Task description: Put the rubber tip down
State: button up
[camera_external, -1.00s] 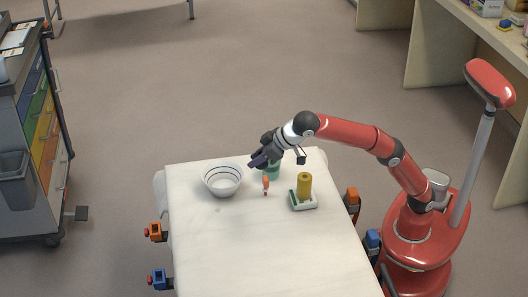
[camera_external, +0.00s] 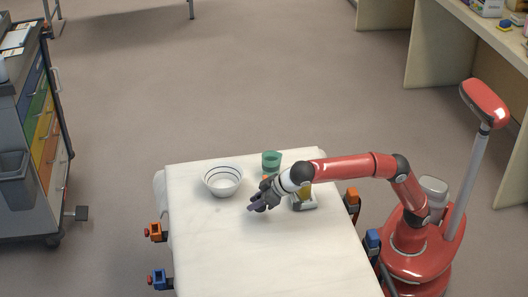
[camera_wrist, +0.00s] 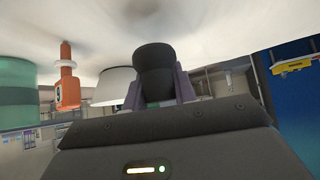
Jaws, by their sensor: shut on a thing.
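My gripper (camera_external: 257,206) is low over the white-covered stretcher, in front of the bowl's right side. In the wrist view its purple fingers (camera_wrist: 160,92) are shut on a dark grey rubber tip (camera_wrist: 154,70), which points away from the palm toward the pale sheet. I cannot tell whether the tip touches the sheet. The tip is not distinguishable from the dark fingers in the external view.
A white bowl (camera_external: 222,180) stands behind and left of my gripper. A green cup (camera_external: 271,160) stands further back. An orange bottle (camera_wrist: 67,80) shows in the wrist view. A small tray (camera_external: 303,207) is partly hidden by my arm. The stretcher's front (camera_external: 270,262) is clear.

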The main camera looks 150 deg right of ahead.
jog(key=shift+f+b, duration=0.5)
jog(key=shift+f, duration=1.3)
jog(key=shift+f, duration=0.15)
jog(key=o, duration=1)
jog(key=shift+o, duration=0.2)
jog(key=shift+r, duration=0.3)
jog(key=v, duration=1.1)
jog(key=shift+a+r+p, duration=0.25)
jog(key=shift+a+p, duration=0.1)
jog(key=shift+p, duration=0.1)
